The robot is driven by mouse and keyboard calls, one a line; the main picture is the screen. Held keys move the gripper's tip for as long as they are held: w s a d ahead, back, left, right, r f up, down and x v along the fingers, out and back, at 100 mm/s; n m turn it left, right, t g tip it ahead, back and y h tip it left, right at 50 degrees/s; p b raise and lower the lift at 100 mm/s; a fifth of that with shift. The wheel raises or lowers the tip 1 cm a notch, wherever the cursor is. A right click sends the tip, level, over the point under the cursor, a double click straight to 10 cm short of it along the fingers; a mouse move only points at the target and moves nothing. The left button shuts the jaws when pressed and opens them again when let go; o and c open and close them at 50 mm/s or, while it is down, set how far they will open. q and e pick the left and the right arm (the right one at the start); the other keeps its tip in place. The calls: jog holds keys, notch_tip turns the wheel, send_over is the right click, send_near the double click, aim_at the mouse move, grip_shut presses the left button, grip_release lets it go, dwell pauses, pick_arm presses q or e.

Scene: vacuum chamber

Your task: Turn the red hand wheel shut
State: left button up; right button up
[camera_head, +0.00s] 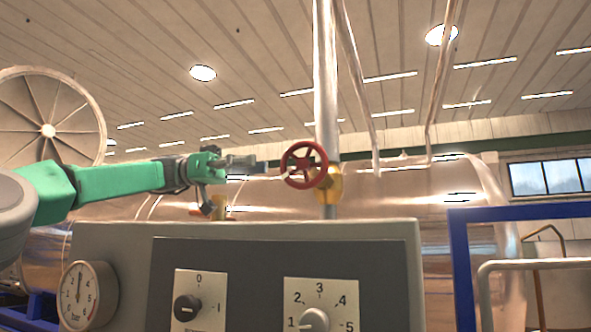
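The red hand wheel (304,165) is a spoked ring on a brass valve body (329,184), at the foot of a vertical metal pipe behind the control box. My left gripper (248,164) is at the end of the green arm from the left. Its grey finger parts point right at the wheel, with a small gap in the picture between their tips and the rim. I see nothing held, but the side-on angle hides how far the fingers are apart. My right gripper is not in view.
A control box (250,231) with a gauge (87,295), a black knob (187,307) and a grey knob (314,321) fills the front. A brass fitting (220,206) stands below my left gripper. A blue frame (461,270) is at right.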

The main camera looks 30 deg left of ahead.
aim_at(308, 160)
pick_arm(q)
jog(key=x, duration=0.9)
jog(key=shift+d+b, duration=0.15)
jog(key=shift+b, duration=0.15)
jog(key=shift+w, duration=0.2)
jog(key=shift+w+a+f, duration=0.1)
jog(key=shift+a+f, duration=0.1)
jog(key=shift+a, duration=0.3)
jog(key=shift+d, duration=0.5)
jog(key=shift+d+r, duration=0.25)
jog(key=shift+d, duration=0.65)
jog(key=c, duration=0.7)
jog(key=shift+d, duration=0.15)
grip_shut()
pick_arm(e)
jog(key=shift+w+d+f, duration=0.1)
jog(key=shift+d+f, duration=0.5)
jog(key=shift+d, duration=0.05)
